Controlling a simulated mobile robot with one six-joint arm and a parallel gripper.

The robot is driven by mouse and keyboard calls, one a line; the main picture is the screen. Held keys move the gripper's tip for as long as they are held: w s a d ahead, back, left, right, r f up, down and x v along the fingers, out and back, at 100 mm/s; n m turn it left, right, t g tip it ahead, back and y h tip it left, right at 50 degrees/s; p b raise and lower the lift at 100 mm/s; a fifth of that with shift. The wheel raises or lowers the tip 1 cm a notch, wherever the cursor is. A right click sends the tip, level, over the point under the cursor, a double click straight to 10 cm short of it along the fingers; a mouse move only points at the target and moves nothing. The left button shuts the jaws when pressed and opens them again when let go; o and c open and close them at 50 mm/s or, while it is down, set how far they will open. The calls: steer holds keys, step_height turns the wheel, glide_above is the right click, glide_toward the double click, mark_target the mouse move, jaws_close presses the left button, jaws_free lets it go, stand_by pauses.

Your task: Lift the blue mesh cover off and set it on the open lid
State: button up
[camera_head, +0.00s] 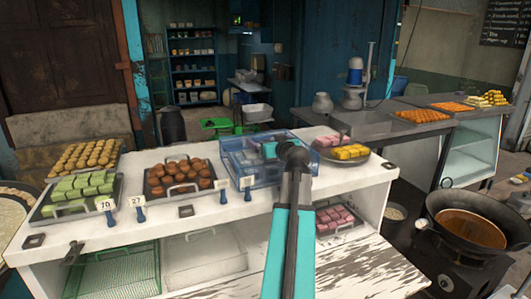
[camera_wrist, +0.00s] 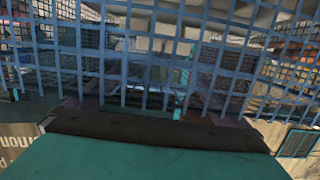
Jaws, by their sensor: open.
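The blue mesh cover (camera_head: 236,167) sits on the white counter as a see-through blue box, between the tray of brown sweets and the plate of pink and yellow sweets. My gripper (camera_head: 268,150) is over the cover, at the end of my teal and dark arm, which hides the cover's right part. In the wrist view the blue mesh (camera_wrist: 215,60) fills most of the upper picture, close to the camera. My gripper is open; its fingers are hard to make out, and contact with the mesh cannot be told. I cannot clearly pick out the open lid.
Trays of green sweets (camera_head: 82,190) and brown sweets (camera_head: 178,172) stand left of the cover. A plate of pink and yellow sweets (camera_head: 340,147) is close on its right. A dark wok (camera_head: 468,220) stands at the right.

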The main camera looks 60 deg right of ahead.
steer(key=shift+c, duration=0.3)
steer(key=c, duration=1.2)
steer(key=shift+r, duration=0.2)
step_height(320, 180, up, 10)
steer(key=b, duration=0.2)
steer(key=shift+f+b, duration=0.15)
steer(key=shift+b, duration=0.15)
steer(key=shift+s, duration=0.1)
